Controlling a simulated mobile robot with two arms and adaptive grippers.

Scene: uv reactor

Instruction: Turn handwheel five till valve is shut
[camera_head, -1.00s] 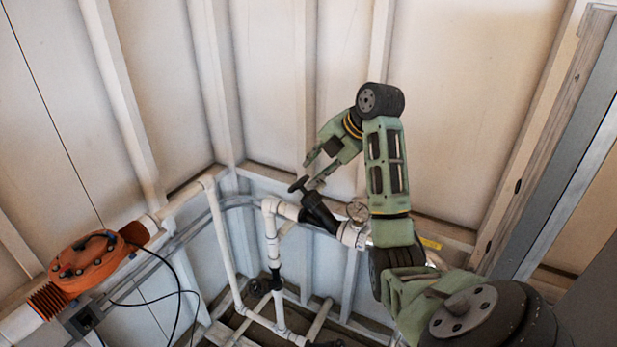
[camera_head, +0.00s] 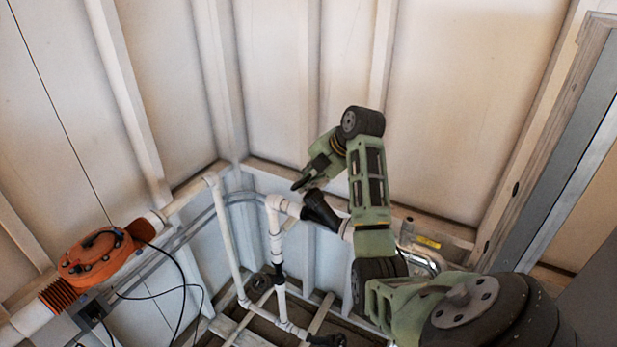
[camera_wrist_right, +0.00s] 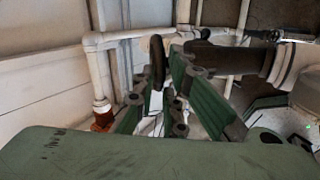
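The handwheel (camera_head: 302,184) is a small dark wheel on a black valve body (camera_head: 320,210), which joins white pipe. My right gripper (camera_head: 309,174) is at the wheel, with its green fingers close around it. In the right wrist view, the wheel (camera_wrist_right: 157,62) shows nearly edge-on as a dark rim between the fingers of my right gripper (camera_wrist_right: 162,82). The fingers look apart, with the rim between them; firm contact does not show. The valve's inside is hidden, and no number shows on the wheel. My left gripper is not in view.
White pipes (camera_head: 275,235) run down and along the walls in the corner. An orange device (camera_head: 95,258) with black cables sits on the left pipe. Wooden framing (camera_head: 235,325) lies below. A wall stands close behind my right gripper, and a grey post (camera_head: 570,150) rises at right.

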